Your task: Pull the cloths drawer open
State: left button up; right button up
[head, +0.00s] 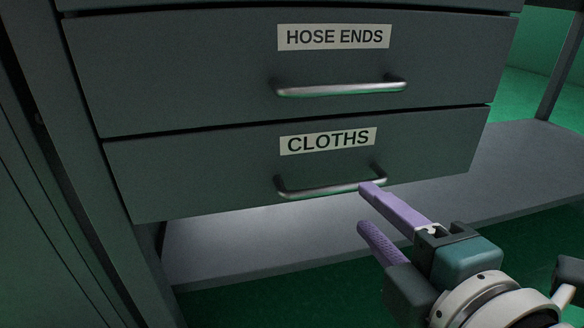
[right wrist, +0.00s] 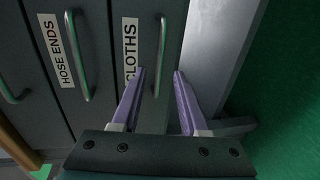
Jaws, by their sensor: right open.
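The cloths drawer (head: 220,165) is the lower dark grey drawer in the head view, with a white CLOTHS label (head: 328,141). Its front looks flush with the drawer above, so it appears closed. Its metal bar handle (head: 315,190) runs across below the label. My right gripper (head: 367,207) has purple fingers and is open at the handle's right end, the upper fingertip overlapping it in the picture. In the right wrist view the handle (right wrist: 162,45) appears between the open fingers (right wrist: 159,72); I cannot tell whether they touch it. My left gripper is not in view.
The hose ends drawer (head: 180,80) with its own handle (head: 340,90) is directly above. A grey shelf (head: 240,245) lies below the drawers and extends right. A dark cabinet side (head: 50,230) stands at left. Green floor (head: 545,75) shows at right.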

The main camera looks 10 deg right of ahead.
aim_at(345, 189)
jog(key=b+x, duration=0.4)
jog(key=x, duration=0.3)
jog(key=shift+w+f, duration=0.15)
jog(key=shift+w, duration=0.05)
jog(key=shift+w+b, duration=0.35)
jog(key=shift+w, duration=0.1)
grip_shut()
dwell(0.8)
